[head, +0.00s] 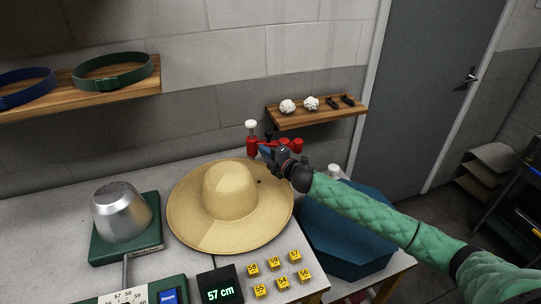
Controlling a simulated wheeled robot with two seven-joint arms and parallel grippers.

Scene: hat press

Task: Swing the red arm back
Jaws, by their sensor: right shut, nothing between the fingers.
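The red arm (295,144) stands at the back of the table, behind the straw hat (217,222). A red post with a white knob (251,128) rises at its left end. My right gripper (268,150) reaches in from the right and is shut, with its fingertips at the red arm, partly covering it. I cannot tell whether the fingers touch it. The straw hat lies brim down on the table, just in front of and left of the gripper. My left gripper is not in view.
A metal dome on a green base (119,211) stands left of the hat. Yellow numbered blocks (274,264) and a 57 cm display (220,286) are in front. A dark teal box (345,249) lies under my right arm. A wooden shelf (315,112) hangs behind.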

